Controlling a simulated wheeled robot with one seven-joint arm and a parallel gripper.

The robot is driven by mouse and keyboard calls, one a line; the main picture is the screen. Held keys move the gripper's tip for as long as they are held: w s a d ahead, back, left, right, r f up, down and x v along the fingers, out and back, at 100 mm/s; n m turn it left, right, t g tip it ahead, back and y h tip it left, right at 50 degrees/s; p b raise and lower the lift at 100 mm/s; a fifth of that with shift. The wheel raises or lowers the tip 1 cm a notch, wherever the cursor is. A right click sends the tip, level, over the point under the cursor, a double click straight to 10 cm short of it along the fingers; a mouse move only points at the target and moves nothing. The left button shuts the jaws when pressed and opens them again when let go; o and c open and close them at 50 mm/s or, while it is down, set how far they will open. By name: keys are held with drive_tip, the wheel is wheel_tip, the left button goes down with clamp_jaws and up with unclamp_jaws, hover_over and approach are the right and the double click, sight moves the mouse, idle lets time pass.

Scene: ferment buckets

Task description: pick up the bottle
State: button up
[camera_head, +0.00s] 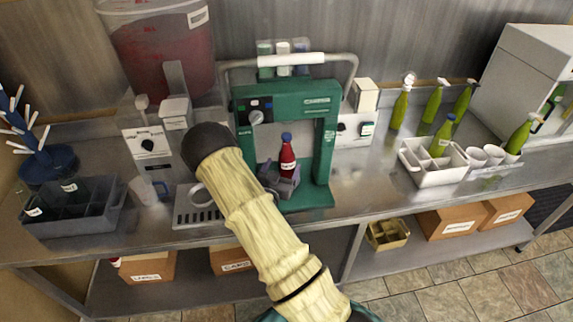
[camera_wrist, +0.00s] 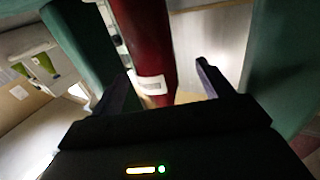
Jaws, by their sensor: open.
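The fingers are spread apart, with gaps on both sides of the bottle. I cannot tell whether the bottle is between the fingertips or just beyond them. Its cap is out of the wrist view.
Green posts (camera_wrist: 290,60) stand close on both sides in the wrist view. A large red-filled bucket (camera_head: 160,50) is behind left. Green bottles (camera_head: 400,108) and a white tray (camera_head: 425,172) are at right.

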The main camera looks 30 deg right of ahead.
drive_tip(key=shift+w+d+r+p, duration=0.2)
drive_tip(key=shift+d+p, duration=0.1)
drive_tip(key=shift+p, duration=0.1)
drive_tip(key=p+x, duration=0.2)
drive_tip(key=x, duration=0.1)
drive_tip(key=shift+d+r, duration=0.1)
drive_tip(key=shift+d, duration=0.2)
drive_tip(key=shift+w+d, duration=0.3)
drive_tip(key=shift+w, duration=0.1)
drive_tip(key=shift+c, duration=0.2)
drive_tip(key=c, duration=1.4)
